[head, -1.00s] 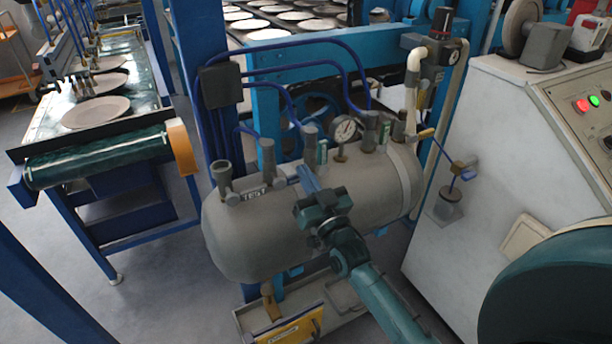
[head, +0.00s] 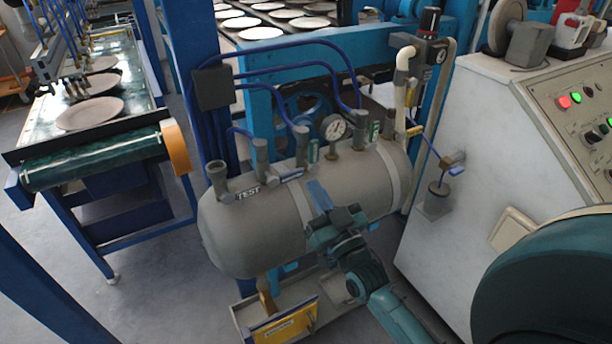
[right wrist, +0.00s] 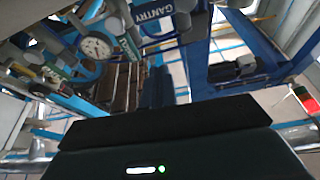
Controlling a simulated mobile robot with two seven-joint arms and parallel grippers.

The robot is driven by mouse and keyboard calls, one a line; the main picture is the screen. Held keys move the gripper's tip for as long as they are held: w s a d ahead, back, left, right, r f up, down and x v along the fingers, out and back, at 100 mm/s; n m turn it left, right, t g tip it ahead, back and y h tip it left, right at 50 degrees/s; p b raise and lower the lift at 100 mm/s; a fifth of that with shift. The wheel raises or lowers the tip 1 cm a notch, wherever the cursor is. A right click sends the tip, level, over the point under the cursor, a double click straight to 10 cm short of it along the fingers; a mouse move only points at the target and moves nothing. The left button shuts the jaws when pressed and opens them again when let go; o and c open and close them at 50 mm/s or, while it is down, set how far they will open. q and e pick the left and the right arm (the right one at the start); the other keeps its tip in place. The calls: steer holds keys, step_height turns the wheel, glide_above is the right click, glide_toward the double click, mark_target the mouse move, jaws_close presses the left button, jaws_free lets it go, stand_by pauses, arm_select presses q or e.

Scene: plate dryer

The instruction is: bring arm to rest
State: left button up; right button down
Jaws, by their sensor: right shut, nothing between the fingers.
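My right gripper (head: 318,194) is shut and empty. It shows in front of the grey cylindrical tank (head: 235,235), with its blue fingers pointing up and away toward the valves on top. I cannot tell how wide the gap to the tank is. In the right wrist view the closed fingers (right wrist: 165,88) stand upright in the middle, with nothing held. My left gripper is not in view.
A white control cabinet (head: 455,195) stands at the right. A conveyor (head: 100,150) with plates is at the left. A yellow sign (head: 285,322) stands below the tank.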

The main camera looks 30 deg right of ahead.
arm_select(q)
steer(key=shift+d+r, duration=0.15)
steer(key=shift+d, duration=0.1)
arm_select(e)
steer(key=shift+v, duration=0.85)
arm_select(q)
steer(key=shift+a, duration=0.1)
steer(key=p, duration=0.2)
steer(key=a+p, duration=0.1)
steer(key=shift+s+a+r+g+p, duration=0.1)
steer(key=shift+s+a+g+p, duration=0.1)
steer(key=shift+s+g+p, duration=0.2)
arm_select(e)
steer(key=s+a+f+n+g+y, duration=0.3)
steer(key=s+a+f+g, duration=0.8)
steer(key=s+f, duration=0.3)
steer(key=shift+s+a+f, duration=0.2)
steer(key=shift+s, duration=0.7)
